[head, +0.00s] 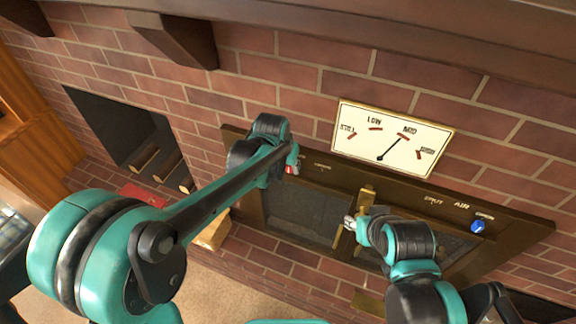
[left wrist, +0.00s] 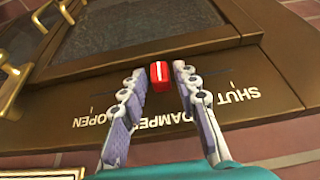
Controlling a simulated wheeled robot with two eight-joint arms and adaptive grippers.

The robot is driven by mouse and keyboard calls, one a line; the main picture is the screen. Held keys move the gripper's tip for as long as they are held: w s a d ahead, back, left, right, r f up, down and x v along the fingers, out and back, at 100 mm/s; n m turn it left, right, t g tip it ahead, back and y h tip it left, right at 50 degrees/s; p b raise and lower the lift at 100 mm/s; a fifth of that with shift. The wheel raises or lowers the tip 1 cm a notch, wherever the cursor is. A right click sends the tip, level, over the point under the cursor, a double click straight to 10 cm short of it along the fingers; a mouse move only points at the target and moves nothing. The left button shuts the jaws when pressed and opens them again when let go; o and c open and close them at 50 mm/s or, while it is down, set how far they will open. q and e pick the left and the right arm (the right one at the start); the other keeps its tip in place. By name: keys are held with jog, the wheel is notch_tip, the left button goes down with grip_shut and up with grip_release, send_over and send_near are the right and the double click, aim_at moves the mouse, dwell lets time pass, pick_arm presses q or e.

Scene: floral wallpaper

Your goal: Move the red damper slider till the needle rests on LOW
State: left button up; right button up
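The red damper slider (left wrist: 159,76) sits near the middle of its slot, between the SHUT and OPEN labels in the left wrist view. A bit of it shows in the head view (head: 289,169). My left gripper (left wrist: 160,70) has its fingers apart on either side of the slider, with narrow gaps visible. The gauge (head: 392,142) above the stove has a dark needle (head: 389,150) pointing up and right toward MID, away from LOW. My right gripper (head: 351,221) is by the brass door handle (head: 367,199); whether it touches it is unclear.
The blue air slider (head: 478,227) is at the right end of the stove panel, near OPEN. The stove doors (head: 305,212) lie below the panel. A brick wall and wooden mantel (head: 400,35) surround it. A log niche (head: 120,135) is at left.

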pick_arm(q)
grip_shut()
jog(key=a, duration=0.1)
jog(key=w+a, duration=0.1)
jog(key=a, duration=0.1)
jog(key=shift+w+a, duration=0.3)
jog(key=shift+a, duration=0.1)
jog(key=shift+o, duration=2.4)
grip_release()
jog(key=v, duration=1.2)
jog(key=shift+s, duration=0.15)
